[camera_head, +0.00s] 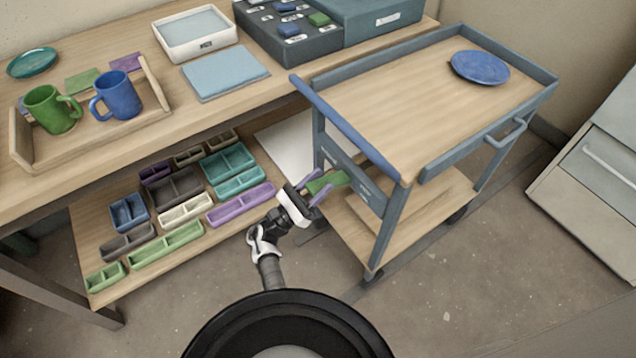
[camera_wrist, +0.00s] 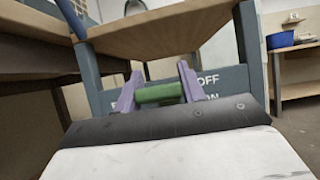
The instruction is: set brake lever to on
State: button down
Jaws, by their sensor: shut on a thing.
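The brake lever (camera_head: 328,183) is green and sits on the blue-grey side panel (camera_head: 360,182) of the wooden-topped cart. My gripper (camera_head: 318,188) has purple fingers and is shut on the lever. In the wrist view the green lever (camera_wrist: 160,93) lies crosswise between my two purple fingers (camera_wrist: 158,92). Behind it the panel (camera_wrist: 225,80) carries the lettering "OFF" at upper right and "ON" lower down. My fingers hide part of the lettering. The lever's exact angle against these marks is hard to tell.
The cart (camera_head: 425,100) carries a blue plate (camera_head: 480,67) on top. A workbench (camera_head: 150,110) stands at left with a tray of mugs, and its lower shelf holds several small bins (camera_head: 165,245). A grey cabinet (camera_head: 600,165) stands at right. The floor in front is clear.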

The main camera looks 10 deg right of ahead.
jog(key=shift+a+f, duration=0.15)
jog(key=shift+a, duration=0.05)
dwell(0.3)
jog(key=c, duration=0.9)
grip_release()
jog(key=shift+c, duration=0.2)
jog(key=shift+o, duration=0.5)
jog(key=shift+d, duration=0.1)
jog(key=b+v, duration=0.1)
jog(key=v, duration=0.6)
jog(key=shift+a+b, duration=0.2)
jog(key=shift+b, duration=0.2)
jog(key=shift+s, duration=0.1)
jog(key=shift+a, duration=0.1)
